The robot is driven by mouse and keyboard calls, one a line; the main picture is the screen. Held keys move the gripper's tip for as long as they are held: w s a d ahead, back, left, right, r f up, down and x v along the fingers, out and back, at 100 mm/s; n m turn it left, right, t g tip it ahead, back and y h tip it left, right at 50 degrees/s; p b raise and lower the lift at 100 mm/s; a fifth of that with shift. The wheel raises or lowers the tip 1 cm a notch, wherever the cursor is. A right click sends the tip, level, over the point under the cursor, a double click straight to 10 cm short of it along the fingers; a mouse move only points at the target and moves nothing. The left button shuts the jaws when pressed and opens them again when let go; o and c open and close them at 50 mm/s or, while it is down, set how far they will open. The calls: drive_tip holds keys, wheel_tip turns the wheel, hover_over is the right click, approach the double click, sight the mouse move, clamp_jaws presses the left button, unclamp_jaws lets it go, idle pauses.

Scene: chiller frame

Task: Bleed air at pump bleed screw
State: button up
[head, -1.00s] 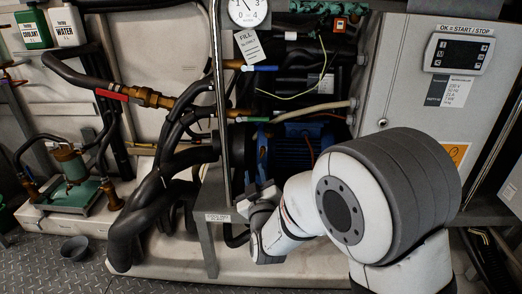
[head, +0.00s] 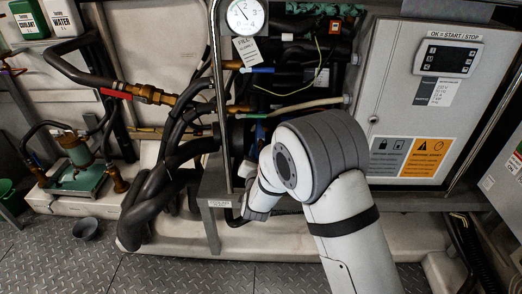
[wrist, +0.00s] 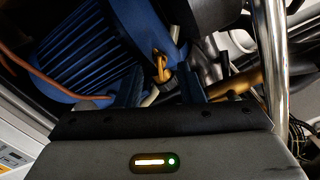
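In the wrist view, the blue finned pump motor (wrist: 85,50) fills the upper left. A small brass fitting (wrist: 161,68) with a loop-shaped top stands beside it; it may be the bleed screw, but I cannot be sure. My gripper (wrist: 160,92) is at the lower middle, its two fingers apart on either side of the fitting's lower end. It looks open, and no contact with the fitting can be made out. In the head view, my arm covers most of the motor, and the fingertips are hidden behind the frame and my wrist.
A bright metal post (wrist: 270,60) stands close on the right in the wrist view. In the head view, thick black hoses (head: 160,190) crowd the left, and a grey control box (head: 415,110) stands right. A small dark bowl (head: 85,229) sits on the open floor at left.

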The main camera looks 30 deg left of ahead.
drive_tip(key=shift+x, duration=0.9)
drive_tip(key=shift+c, duration=0.3)
clamp_jaws()
